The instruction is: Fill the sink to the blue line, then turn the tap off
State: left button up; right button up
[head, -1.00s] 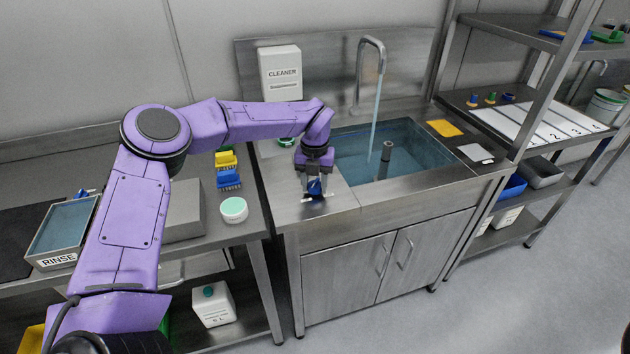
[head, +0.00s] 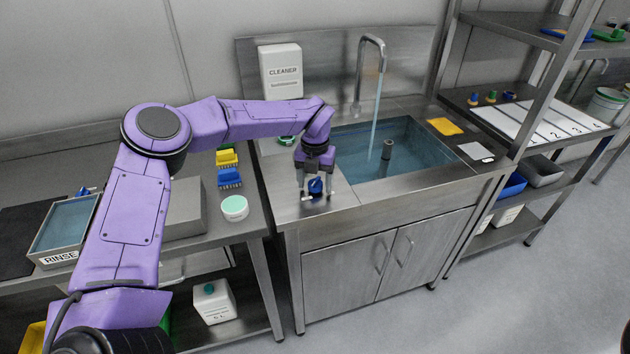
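A water stream (head: 374,122) falls from the curved tap spout (head: 371,40) into the sink. A blue tap knob (head: 315,187) sits on the steel deck left of the basin. My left gripper (head: 316,191) points down over the knob, with one finger on each side. Gaps show between the fingers and the knob, so it looks open. I cannot make out the blue line. My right gripper is out of view.
A yellow cloth (head: 444,127) lies right of the sink. A shelf rack (head: 560,90) stands at right.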

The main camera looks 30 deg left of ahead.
aim_at(315, 184)
pick_arm(q)
notch_tip(315, 184, up, 10)
jog(key=b, duration=0.1)
jog(key=shift+r, duration=0.25)
dwell(0.4)
